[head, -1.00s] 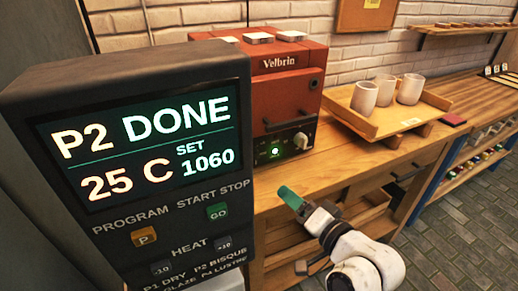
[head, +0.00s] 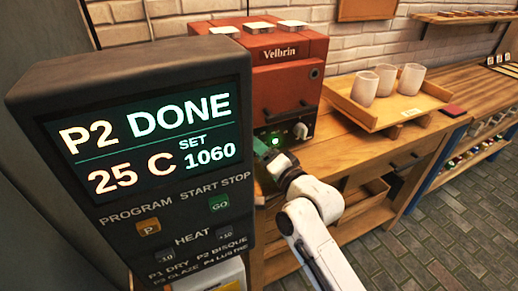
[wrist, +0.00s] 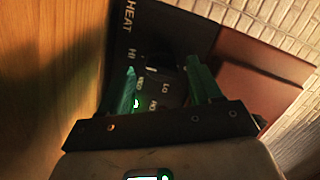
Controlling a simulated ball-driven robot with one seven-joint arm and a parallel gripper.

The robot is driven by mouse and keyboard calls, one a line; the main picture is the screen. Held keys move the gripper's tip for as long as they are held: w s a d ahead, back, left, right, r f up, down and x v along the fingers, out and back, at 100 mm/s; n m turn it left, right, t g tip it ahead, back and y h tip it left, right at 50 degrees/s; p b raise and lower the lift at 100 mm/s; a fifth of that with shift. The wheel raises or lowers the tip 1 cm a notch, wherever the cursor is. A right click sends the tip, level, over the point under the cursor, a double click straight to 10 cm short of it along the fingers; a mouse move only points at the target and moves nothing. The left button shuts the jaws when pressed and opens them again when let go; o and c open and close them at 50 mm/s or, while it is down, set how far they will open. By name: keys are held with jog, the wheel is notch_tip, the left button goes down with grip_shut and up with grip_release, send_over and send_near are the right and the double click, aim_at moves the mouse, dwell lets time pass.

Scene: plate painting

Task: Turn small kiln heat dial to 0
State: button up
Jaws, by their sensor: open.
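The small red kiln (head: 285,75), marked Velbrin, stands on the wooden bench. In the wrist view the kiln panel (wrist: 185,32) shows the words HEAT, HI and LO. In the head view my gripper (head: 263,149) is at the panel's lower left, partly hidden by the large controller.
The large dark controller (head: 75,85) fills the left foreground, reading P2 DONE, 25 C, SET 1060. A wooden tray (head: 352,104) with three pale cups stands right of the kiln. White pieces (head: 294,26) lie on the kiln top. Bare bench (head: 335,150) shows before the tray.

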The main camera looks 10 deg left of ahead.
jog(key=shift+w+a, duration=0.3)
jog(key=c, duration=1)
